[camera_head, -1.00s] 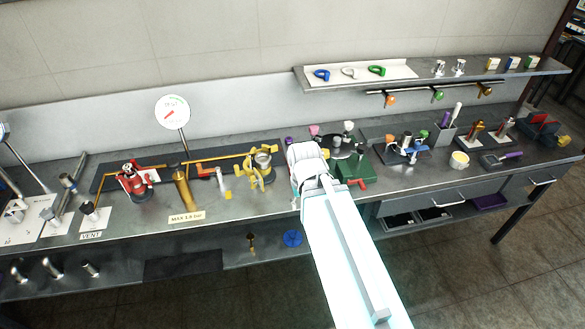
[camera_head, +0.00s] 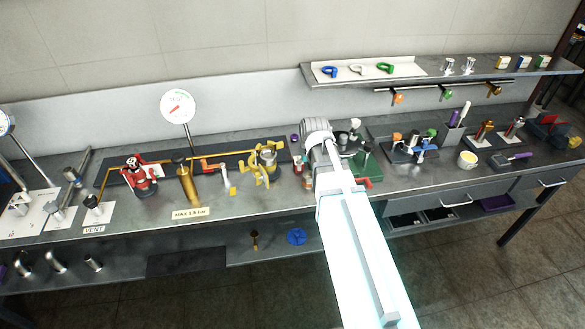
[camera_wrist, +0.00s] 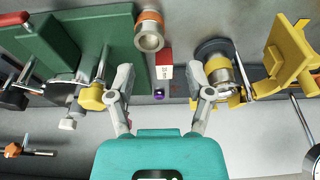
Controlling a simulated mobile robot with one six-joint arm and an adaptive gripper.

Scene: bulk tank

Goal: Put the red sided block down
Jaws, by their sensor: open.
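In the wrist view a small block with a red side and a white lettered face (camera_wrist: 164,66) is between the fingers of my gripper (camera_wrist: 161,80). The fingers stand apart, with a clear gap on each side of the block. The block appears to be on the grey bench top. A small purple item (camera_wrist: 159,93) shows just below it in the picture. In the head view my arm's end (camera_head: 322,150) is over the bench and hides most of the gripper; I cannot make out the block clearly there.
Close by in the wrist view are a copper-ringed metal cylinder (camera_wrist: 149,31), a green stand (camera_wrist: 60,45), a yellow-banded metal part (camera_wrist: 217,72) and a yellow bracket (camera_wrist: 288,55). The bench (camera_head: 420,180) is crowded around the gripper, with barer metal along its front.

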